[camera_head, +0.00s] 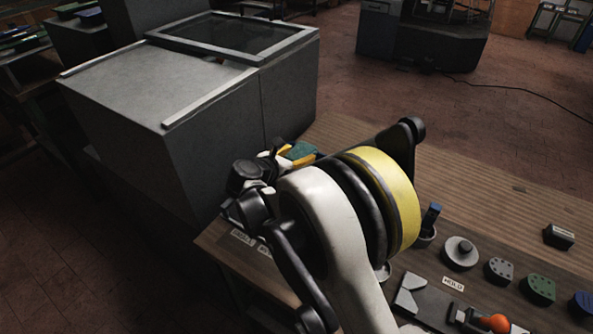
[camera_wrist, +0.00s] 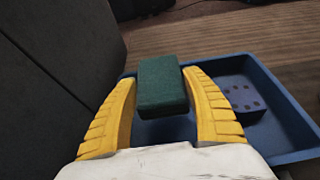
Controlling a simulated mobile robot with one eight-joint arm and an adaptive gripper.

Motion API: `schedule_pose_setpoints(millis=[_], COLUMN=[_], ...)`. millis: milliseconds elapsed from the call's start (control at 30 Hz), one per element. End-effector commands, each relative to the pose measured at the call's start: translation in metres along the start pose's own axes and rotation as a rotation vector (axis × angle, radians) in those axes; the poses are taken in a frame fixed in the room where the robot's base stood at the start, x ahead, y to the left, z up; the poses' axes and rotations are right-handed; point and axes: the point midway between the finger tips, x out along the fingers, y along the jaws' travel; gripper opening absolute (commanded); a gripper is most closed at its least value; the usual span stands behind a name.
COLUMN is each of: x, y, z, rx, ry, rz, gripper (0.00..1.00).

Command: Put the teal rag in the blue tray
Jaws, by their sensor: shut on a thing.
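The teal rag (camera_wrist: 162,87), a folded dark green-teal block, sits between the yellow fingers of my gripper (camera_wrist: 161,78), which is shut on it. The rag also shows in the head view (camera_head: 300,150), beyond my arm. The blue tray (camera_wrist: 285,110) lies below and behind the rag in the wrist view. The rag appears above the tray's left part; the exact height is hard to tell. The tray is not visible in the head view, where my arm covers that area.
A blue piece with holes (camera_wrist: 242,98) lies in the tray. A tall grey cabinet (camera_head: 190,110) stands close at left. The wooden bench (camera_head: 480,180) holds a grey round part (camera_head: 460,252), a green piece (camera_head: 538,288) and an orange-handled tool (camera_head: 494,322) at right.

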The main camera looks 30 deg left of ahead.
Motion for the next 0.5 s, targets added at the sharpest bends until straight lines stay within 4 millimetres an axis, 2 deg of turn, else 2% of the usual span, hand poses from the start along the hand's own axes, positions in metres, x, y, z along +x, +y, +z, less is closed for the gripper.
schedule_pose_setpoints(millis=[100,267,500], x=[0.011,0.016,0.029], y=[0.012,0.016,0.015], z=[-0.006,-0.013,-0.044], rx=[0.000,0.000,0.000], ry=[0.000,0.000,0.000], rz=[0.000,0.000,0.000], gripper=[0.32,0.32,0.32])
